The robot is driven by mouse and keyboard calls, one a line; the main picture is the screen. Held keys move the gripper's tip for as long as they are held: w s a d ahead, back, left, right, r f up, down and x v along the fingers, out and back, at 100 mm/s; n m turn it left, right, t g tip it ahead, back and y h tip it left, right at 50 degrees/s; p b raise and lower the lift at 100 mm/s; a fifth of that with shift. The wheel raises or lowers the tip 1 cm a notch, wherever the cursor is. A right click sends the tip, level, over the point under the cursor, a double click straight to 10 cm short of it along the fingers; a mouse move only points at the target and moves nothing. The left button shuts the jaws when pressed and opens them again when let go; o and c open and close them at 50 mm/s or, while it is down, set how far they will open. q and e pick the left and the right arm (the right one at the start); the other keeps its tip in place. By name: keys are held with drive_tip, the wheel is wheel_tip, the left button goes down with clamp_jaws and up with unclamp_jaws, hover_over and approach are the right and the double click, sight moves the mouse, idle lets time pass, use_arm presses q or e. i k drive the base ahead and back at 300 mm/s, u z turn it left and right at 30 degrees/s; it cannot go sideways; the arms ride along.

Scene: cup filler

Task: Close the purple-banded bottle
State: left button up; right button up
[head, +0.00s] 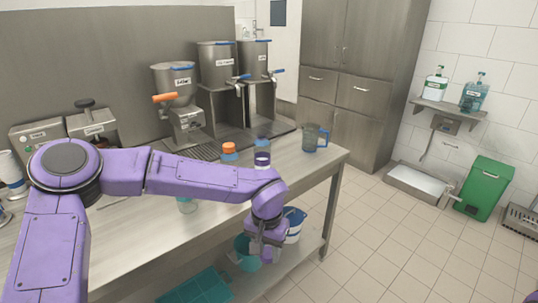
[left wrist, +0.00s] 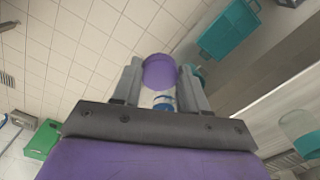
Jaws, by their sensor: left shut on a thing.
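The purple-banded bottle (head: 262,158) stands upright on the steel counter, behind my left forearm, which hides its lower part. I cannot tell from here whether its mouth is open. My left gripper (head: 267,254) points down in front of the counter's front edge, to the front of the bottle and well apart from it. In the left wrist view the gripper (left wrist: 160,85) is shut on a round purple cap (left wrist: 160,70) between its fingertips. My right gripper is not in view.
An orange-capped bottle (head: 229,152) stands left of the purple-banded one, and a blue-grey pitcher (head: 314,139) stands to its right. A clear container (head: 187,206) is near the front edge. Dispensers (head: 217,65) line the back. A white-and-blue bucket (head: 294,224) sits below the counter.

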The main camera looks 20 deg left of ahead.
sight(262, 146)
drive_tip(key=i, duration=0.45)
drive_tip(key=u, duration=0.95)
